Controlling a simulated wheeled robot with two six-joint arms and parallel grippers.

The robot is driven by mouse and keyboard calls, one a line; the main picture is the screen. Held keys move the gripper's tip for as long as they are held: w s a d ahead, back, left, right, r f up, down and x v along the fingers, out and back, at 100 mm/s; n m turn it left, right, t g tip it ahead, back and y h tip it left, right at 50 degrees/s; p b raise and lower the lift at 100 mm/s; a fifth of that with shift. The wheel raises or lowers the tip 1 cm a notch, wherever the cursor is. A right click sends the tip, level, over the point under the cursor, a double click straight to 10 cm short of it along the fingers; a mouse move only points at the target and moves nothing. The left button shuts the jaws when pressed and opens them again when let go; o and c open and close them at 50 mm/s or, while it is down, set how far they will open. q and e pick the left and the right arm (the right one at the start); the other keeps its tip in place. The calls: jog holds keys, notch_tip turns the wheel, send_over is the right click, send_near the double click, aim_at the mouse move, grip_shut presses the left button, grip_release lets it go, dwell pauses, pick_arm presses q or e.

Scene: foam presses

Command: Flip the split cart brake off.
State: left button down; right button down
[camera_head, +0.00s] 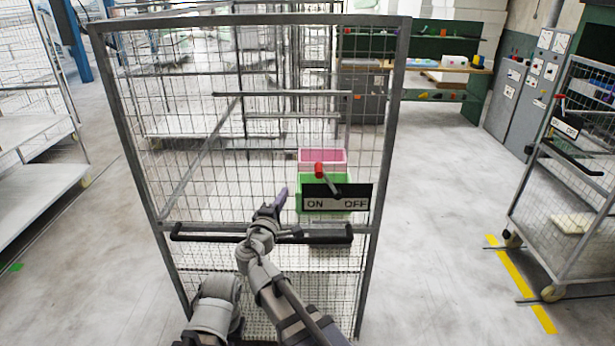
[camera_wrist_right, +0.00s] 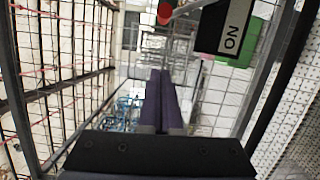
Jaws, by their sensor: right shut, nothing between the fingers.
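A mesh cart (camera_head: 399,90) with a grey frame stands upright in front of me. Its black and white brake plate (camera_head: 352,203) reads ON at left and OFF at right. The brake lever has a red knob (camera_head: 319,169) and leans up and left, towards the ON side. My right gripper (camera_head: 283,193), with purple fingers, is shut and empty, left of the plate and a little below the knob, apart from both. In the right wrist view the shut fingers (camera_wrist_right: 160,80) point up towards the red knob (camera_wrist_right: 164,14), with the plate (camera_wrist_right: 232,28) to the right. My left gripper is out of view.
A black handle bar (camera_head: 330,234) crosses the cart just below my gripper. Pink (camera_head: 325,156) and green (camera_head: 308,182) crates show behind the plate. Another mesh cart (camera_head: 562,190) with its own ON/OFF plate stands at right. Open floor lies between the carts.

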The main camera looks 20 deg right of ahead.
jog(key=shift+w+d, duration=0.1)
jog(key=w+d, duration=0.7)
jog(key=d, duration=0.1)
jog(key=shift+w+d+r, duration=0.15)
jog(key=shift+d, duration=0.2)
dwell(0.3)
